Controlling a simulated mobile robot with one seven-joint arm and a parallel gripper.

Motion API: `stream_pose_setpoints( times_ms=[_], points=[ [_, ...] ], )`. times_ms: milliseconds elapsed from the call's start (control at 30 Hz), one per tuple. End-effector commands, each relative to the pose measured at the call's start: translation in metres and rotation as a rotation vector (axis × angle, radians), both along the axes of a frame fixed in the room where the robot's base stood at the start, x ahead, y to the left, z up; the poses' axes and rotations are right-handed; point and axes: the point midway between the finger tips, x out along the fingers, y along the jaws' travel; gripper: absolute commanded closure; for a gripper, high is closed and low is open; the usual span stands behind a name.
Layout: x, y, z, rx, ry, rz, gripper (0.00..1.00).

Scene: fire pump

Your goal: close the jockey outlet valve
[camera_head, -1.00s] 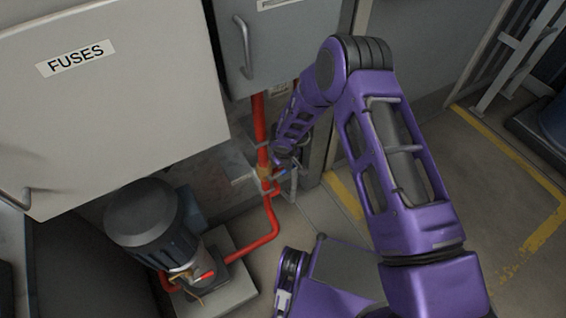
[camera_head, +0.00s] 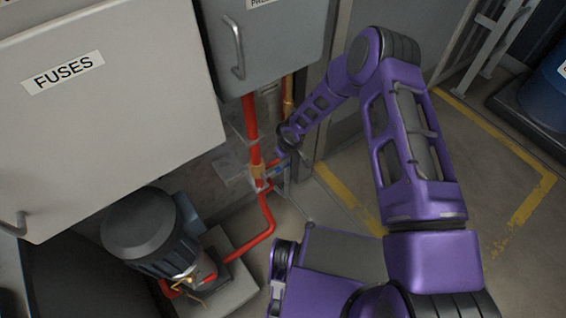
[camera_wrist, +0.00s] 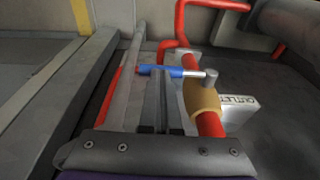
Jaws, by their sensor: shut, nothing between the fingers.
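The jockey outlet valve is a brass body (camera_wrist: 201,98) on a vertical red pipe, with a white OUTLET tag (camera_wrist: 240,108) behind it. Its lever has a blue grip (camera_wrist: 178,71) and points left, crosswise to the pipe, in the wrist view. In the head view the brass body (camera_head: 258,172) is small and the blue grip (camera_head: 278,171) lies to its right. My gripper (camera_wrist: 156,77) is shut and empty, with its fingertips close beside the blue grip. Contact cannot be told. In the head view my gripper (camera_head: 285,164) is small and partly blends with the pipework.
A grey pump motor (camera_head: 146,232) stands at lower left, joined by a red pipe (camera_head: 250,244). The FUSES cabinet (camera_head: 105,120) and a second grey cabinet (camera_head: 275,45) overhang the pipework. Open floor with yellow lines (camera_head: 500,140) lies to the right.

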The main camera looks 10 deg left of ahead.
Motion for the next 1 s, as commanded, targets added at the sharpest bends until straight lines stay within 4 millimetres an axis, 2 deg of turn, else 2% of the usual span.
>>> stream_pose_setpoints(
  times_ms=[300, 767, 867, 1000],
  points=[
    [0.000, 0.000, 0.001, -0.001, 0.000, 0.000, 1.00],
    [0.000, 0.000, 0.018, -0.002, 0.000, 0.001, 1.00],
    [0.000, 0.000, 0.026, -0.001, 0.000, -0.001, 1.00],
    [0.002, 0.001, 0.052, -0.001, -0.003, -0.002, 1.00]
  ],
)
